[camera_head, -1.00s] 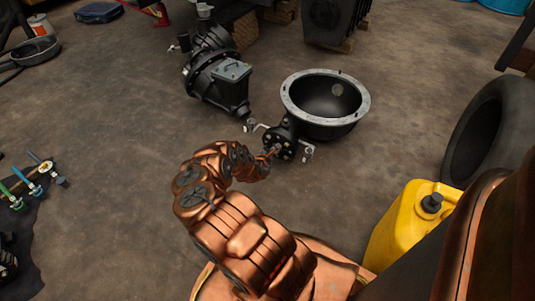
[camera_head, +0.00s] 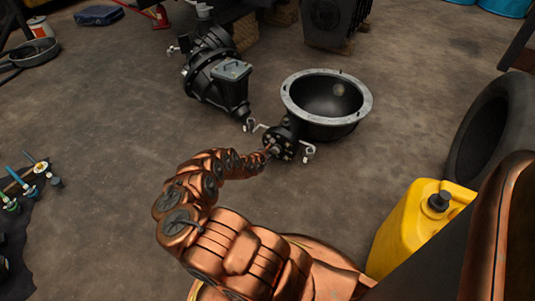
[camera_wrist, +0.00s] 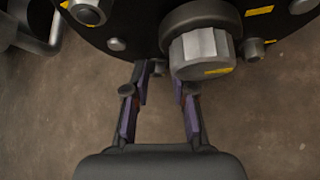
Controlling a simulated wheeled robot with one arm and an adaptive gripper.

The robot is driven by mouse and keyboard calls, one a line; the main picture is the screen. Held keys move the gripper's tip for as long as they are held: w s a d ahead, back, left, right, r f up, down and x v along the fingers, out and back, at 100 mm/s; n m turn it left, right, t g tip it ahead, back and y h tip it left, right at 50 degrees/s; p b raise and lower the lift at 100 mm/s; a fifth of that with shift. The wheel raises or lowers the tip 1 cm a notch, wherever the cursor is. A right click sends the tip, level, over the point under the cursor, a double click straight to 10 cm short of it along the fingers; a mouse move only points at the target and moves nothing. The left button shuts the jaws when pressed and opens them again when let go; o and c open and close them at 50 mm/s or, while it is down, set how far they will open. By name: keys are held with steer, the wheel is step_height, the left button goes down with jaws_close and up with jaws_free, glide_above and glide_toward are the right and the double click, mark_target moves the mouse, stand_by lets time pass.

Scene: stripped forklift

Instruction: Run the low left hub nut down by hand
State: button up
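The black round hub flange (camera_head: 281,142) is at the near end of the black housing with the wide grey-rimmed bowl (camera_head: 325,104). In the wrist view the hub face (camera_wrist: 150,28) fills the top, with a large grey central nut (camera_wrist: 203,52) and several smaller nuts around it, some with yellow marks. One small nut (camera_wrist: 158,68) shows low on the face, left of the central nut; whether it is the low left one I cannot tell. My gripper (camera_wrist: 163,82) is open, its two purple-padded fingers apart just below the face, nothing visibly held. In the head view its tip (camera_head: 268,153) is at the hub.
White clamp-like parts (camera_head: 308,152) stand out beside the hub. A black gear housing (camera_head: 217,80) lies to the left behind. A yellow can (camera_head: 405,232) and a tyre (camera_head: 492,130) are at right. Small coloured-handled tools (camera_head: 28,183) lie at left. The floor between is clear.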

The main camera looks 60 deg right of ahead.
steer(key=shift+s, duration=0.1)
jaws_close()
steer(key=shift+s+d+r+p, duration=0.1)
steer(key=shift+s+p, duration=0.2)
steer(key=shift+p, duration=0.4)
steer(key=shift+m+t+p, duration=0.75)
steer(key=shift+m+t, duration=0.05)
steer(key=shift+m, duration=0.1)
steer(key=shift+f+m+t+h, duration=0.3)
steer(key=shift+m+t, duration=0.1)
steer(key=shift+t, duration=0.2)
steer(key=shift+w+r+t, duration=0.15)
steer(key=shift+w+t, duration=0.1)
steer(key=shift+t, duration=0.15)
steer(key=shift+o, duration=1.5)
jaws_free()
steer(key=shift+w, duration=0.15)
